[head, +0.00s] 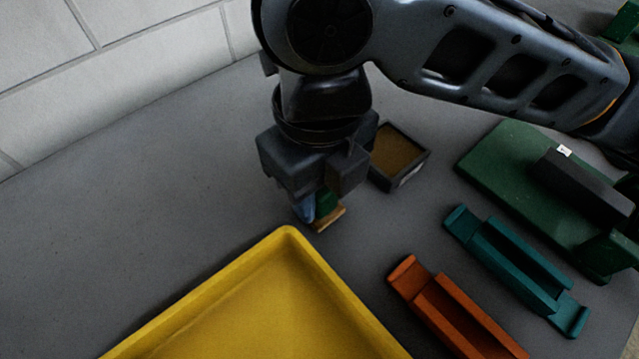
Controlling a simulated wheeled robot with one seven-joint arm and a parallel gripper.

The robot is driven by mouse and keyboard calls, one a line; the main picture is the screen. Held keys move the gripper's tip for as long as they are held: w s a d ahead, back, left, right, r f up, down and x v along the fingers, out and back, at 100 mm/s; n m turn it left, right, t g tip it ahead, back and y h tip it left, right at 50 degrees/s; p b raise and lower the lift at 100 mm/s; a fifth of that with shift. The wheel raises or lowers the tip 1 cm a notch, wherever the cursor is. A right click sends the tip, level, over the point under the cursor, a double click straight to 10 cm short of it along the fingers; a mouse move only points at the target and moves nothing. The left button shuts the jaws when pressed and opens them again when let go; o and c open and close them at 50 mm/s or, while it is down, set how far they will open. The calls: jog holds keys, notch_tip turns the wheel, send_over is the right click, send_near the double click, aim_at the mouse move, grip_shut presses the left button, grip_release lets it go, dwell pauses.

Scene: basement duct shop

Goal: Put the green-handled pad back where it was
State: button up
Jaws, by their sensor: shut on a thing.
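My gripper (316,203) points down near the middle of the head view and is shut on the green-handled pad (329,218). Only a bit of the green handle and the tan pad edge below it show; the jaws hide the rest. The pad is close above the grey table or touching it; I cannot tell which. It is just beyond the far corner of the yellow tray and left of a small dark box.
The yellow tray (289,237) fills the bottom. The small dark open box (412,178) has a brown inside. An orange holder (455,318), a teal holder (515,262) and a green board (500,165) with a black block (580,185) lie right. The table's left side is clear up to the wall.

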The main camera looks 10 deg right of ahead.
jog(key=shift+f, duration=0.15)
jog(key=shift+f, duration=0.25)
jog(key=o, duration=0.9)
jog(key=shift+r, duration=0.1)
jog(key=shift+o, duration=0.2)
notch_tip(320, 180, up, 12)
jog(key=shift+r+p, duration=0.2)
jog(key=shift+p, duration=0.2)
